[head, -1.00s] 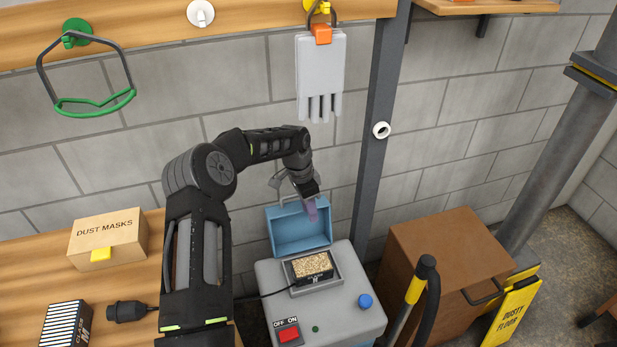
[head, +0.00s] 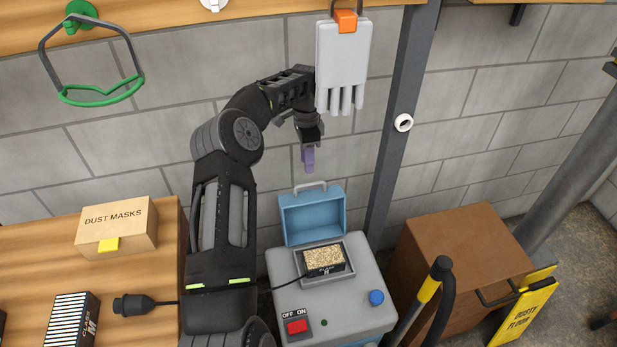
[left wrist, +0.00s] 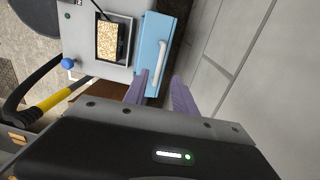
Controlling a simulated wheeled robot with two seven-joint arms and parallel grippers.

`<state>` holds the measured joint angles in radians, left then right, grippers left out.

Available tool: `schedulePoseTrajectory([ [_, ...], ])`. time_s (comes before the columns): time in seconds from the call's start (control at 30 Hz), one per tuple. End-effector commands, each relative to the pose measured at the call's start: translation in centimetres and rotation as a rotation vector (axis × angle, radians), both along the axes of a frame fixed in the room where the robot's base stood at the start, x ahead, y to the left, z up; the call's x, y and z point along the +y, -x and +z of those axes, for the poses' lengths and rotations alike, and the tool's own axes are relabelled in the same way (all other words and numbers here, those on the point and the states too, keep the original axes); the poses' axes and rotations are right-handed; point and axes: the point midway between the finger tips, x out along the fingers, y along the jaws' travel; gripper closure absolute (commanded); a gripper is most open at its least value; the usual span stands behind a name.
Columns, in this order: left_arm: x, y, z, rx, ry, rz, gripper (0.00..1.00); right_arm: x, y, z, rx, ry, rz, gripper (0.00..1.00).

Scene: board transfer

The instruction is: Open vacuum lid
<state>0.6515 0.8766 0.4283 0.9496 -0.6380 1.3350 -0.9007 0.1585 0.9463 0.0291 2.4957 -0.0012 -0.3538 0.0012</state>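The vacuum (head: 345,290) is a grey box with a blue lid (head: 312,218) hinged at its back. The lid stands up, tilted open, with its pale handle (head: 310,186) at the top. A filter marked "CLASS M" (head: 325,260) shows in the opening. My left gripper (head: 308,160) is above the lid, apart from the handle. In the left wrist view its purple fingers (left wrist: 160,92) are spread with nothing between them, and the lid handle (left wrist: 159,62) lies beyond them. My right gripper is not in view.
A wooden bench at the left holds a dust mask box (head: 117,227), a black plug (head: 138,304) and a striped filter (head: 72,318). A grey post (head: 396,130) and hanging gloves (head: 342,60) are near my left arm. A brown cabinet (head: 450,255) stands right of the vacuum.

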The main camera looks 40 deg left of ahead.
Motion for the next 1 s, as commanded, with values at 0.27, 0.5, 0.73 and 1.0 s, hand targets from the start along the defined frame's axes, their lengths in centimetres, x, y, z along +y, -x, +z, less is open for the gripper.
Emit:
schedulePoseTrajectory([
  [0.27,-0.2,0.2,-3.6,0.003,0.002,0.000,0.68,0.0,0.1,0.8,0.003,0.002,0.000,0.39],
  [0.5,-0.4,0.3,-6.7,0.001,0.001,0.000,0.68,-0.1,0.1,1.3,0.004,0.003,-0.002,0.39],
  [0.73,-0.4,0.3,-7.3,-0.001,0.000,-0.001,0.68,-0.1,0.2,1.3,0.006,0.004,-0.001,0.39],
  [1.0,-0.4,0.3,-7.3,-0.001,0.000,0.000,0.80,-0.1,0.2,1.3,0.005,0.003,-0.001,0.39],
])
